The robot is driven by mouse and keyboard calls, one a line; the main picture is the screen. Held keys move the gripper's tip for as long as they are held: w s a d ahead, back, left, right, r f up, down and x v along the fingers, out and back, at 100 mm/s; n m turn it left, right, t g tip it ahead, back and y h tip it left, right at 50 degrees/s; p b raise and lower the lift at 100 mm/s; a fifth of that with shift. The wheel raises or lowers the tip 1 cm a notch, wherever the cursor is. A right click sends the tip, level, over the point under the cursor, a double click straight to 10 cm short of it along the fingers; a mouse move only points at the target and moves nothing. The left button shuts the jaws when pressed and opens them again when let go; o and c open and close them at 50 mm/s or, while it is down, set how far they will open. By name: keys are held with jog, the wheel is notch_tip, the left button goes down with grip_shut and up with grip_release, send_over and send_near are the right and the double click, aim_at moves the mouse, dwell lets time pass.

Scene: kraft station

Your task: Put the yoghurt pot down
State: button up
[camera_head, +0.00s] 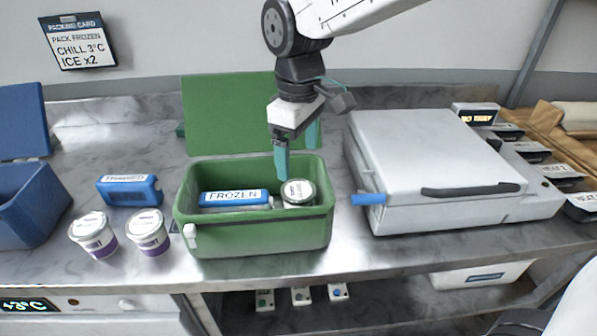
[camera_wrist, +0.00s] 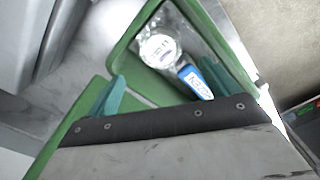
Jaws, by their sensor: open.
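A yoghurt pot (camera_head: 298,192) with a pale printed lid stands in the right part of the open green box (camera_head: 262,236). It also shows in the wrist view (camera_wrist: 160,50), beside the blue pack. A blue pack labelled FROZEN (camera_head: 234,198) lies in the left part of the same box. My gripper (camera_head: 298,160) is above the right side of the box, with its teal fingers apart and pointing down. In the wrist view the fingers (camera_wrist: 155,95) are spread and nothing is between them. The lower part of the pot is hidden by the box wall.
Two yoghurt pots (camera_head: 93,234) (camera_head: 148,231) and another blue pack (camera_head: 129,189) stand left of the green box. A blue box (camera_head: 28,205) is at the far left.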

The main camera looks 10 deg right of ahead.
jog(key=shift+r, duration=1.3)
jog(key=s+d+r+m, duration=0.2)
jog(key=s+d+m, duration=0.55)
jog(key=d, duration=0.65)
jog(key=s+d+f+m, duration=0.1)
jog(key=s+d+m, duration=0.1)
jog(key=s, duration=0.4)
jog(key=s+d+f+m+t, duration=0.1)
jog(key=s+d+f, duration=0.1)
jog(key=s+d, duration=0.3)
jog(key=shift+s+f+m, duration=0.2)
jog(key=shift+s+m, duration=0.15)
jog(key=shift+s, duration=0.2)
